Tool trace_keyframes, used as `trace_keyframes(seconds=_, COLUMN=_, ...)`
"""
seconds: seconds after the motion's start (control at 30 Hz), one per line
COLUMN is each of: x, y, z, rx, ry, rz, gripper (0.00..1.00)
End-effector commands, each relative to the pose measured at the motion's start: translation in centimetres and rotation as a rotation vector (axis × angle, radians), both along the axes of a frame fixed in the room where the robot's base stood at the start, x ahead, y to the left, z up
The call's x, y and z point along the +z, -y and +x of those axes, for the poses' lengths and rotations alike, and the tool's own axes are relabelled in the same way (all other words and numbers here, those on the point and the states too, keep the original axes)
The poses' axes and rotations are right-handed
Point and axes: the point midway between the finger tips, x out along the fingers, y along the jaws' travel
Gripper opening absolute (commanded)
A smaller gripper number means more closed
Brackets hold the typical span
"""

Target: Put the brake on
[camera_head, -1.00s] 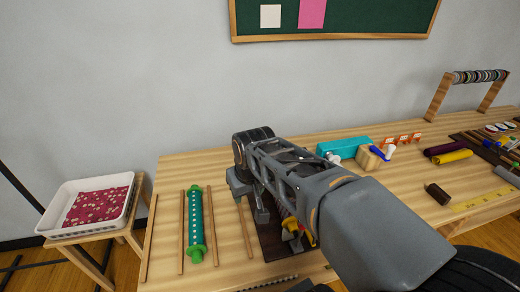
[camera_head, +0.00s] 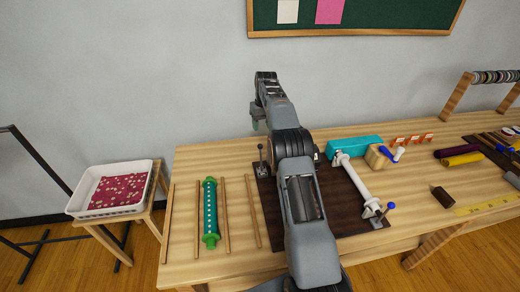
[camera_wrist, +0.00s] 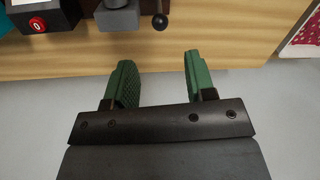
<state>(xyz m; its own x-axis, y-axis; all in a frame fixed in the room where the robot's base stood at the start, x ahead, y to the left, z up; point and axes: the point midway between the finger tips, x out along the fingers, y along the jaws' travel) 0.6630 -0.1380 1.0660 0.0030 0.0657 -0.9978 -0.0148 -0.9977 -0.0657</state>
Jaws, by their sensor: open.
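A lever with a black ball knob (camera_head: 260,147) stands at the left back of a dark board (camera_head: 345,195). In the wrist view the black ball knob (camera_wrist: 160,22) hangs beside a grey block (camera_wrist: 118,15). A white roller (camera_head: 352,174) lies along the board's right side, with a blue-knobbed handle (camera_head: 390,206) at its near end. No label marks any part as the brake. My gripper (camera_head: 254,124) is beyond the bench's back edge, near the black-knobbed lever and apart from it. Its green fingers are open and empty in the wrist view (camera_wrist: 157,85). My arm hides the board's middle.
A red button marked 0 (camera_wrist: 37,26) sits on a dark box in the wrist view. A turquoise box (camera_head: 353,146) and a wooden block (camera_head: 377,157) stand behind the roller. Wooden sticks and a green roller (camera_head: 210,212) lie left. A white tray (camera_head: 112,207) stands on a stool.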

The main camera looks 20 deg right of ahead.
Motion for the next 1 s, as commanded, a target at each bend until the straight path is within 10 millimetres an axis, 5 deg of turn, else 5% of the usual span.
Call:
trace_keyframes(seconds=0.63, x=-10.8, y=-0.6, z=0.1, rx=0.0, ry=-0.006, rz=0.002, gripper=0.5)
trace_keyframes(seconds=1.0, x=-13.6, y=-0.8, z=0.1, rx=0.0, ry=-0.002, rz=0.002, gripper=0.5)
